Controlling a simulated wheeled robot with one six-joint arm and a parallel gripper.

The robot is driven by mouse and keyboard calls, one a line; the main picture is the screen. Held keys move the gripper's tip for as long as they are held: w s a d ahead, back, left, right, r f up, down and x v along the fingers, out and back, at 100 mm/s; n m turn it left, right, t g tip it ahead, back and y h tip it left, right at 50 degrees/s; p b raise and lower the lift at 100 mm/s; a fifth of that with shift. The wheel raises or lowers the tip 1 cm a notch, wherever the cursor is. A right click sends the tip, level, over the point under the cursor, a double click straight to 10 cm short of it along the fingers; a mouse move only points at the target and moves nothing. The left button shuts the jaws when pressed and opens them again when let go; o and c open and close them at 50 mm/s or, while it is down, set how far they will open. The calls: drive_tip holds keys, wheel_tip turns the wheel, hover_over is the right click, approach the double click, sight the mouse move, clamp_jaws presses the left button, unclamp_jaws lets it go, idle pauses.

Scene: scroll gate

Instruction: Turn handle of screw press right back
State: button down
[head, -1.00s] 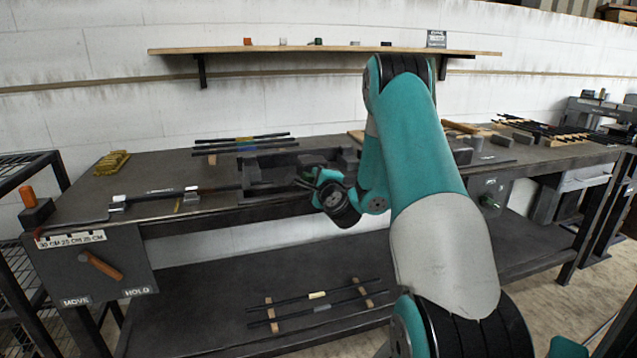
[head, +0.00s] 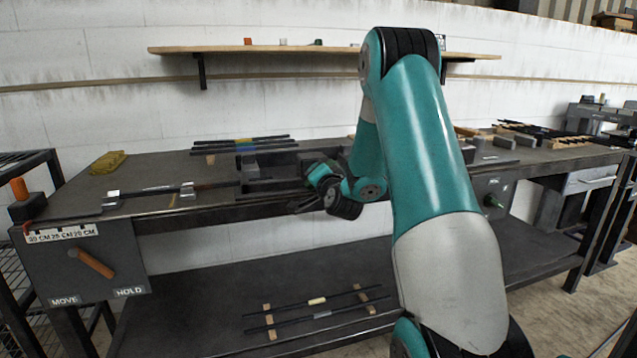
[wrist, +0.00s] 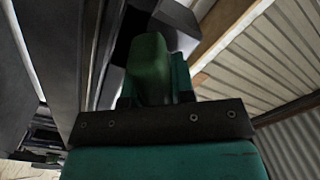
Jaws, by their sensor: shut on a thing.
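The screw press (head: 262,172) is a dark metal block assembly at the middle of the workbench, partly hidden behind my arm. In the head view my gripper (head: 304,206) is at the bench's front edge, just in front of the press. Its fingertips are small and dark there. In the wrist view a dark green handle (wrist: 150,68) stands between the fingers of my gripper (wrist: 152,92), which is shut on it. The handle's mount is hidden in the head view.
The workbench (head: 130,165) has a rod on metal clamps at left and several rods at the back. A panel with an orange lever (head: 92,264) hangs at front left. A lower shelf (head: 200,320) holds rods.

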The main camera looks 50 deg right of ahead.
drive_tip(key=n+b, duration=0.3)
drive_tip(key=f+n+b, duration=0.1)
drive_tip(key=n+b, duration=0.2)
drive_tip(key=shift+b, duration=0.3)
drive_tip(key=shift+r+n+b, duration=0.2)
drive_tip(key=shift+n+b, duration=1.4)
drive_tip(key=shift+n, duration=0.2)
drive_tip(key=shift+s, duration=0.1)
drive_tip(key=c, duration=1.1)
unclamp_jaws()
drive_tip(key=shift+o, duration=0.7)
drive_tip(key=shift+r, duration=0.15)
drive_tip(key=b+v, duration=0.7)
drive_tip(key=v, duration=1)
drive_tip(key=shift+s+b, duration=0.2)
drive_tip(key=shift+b, duration=0.1)
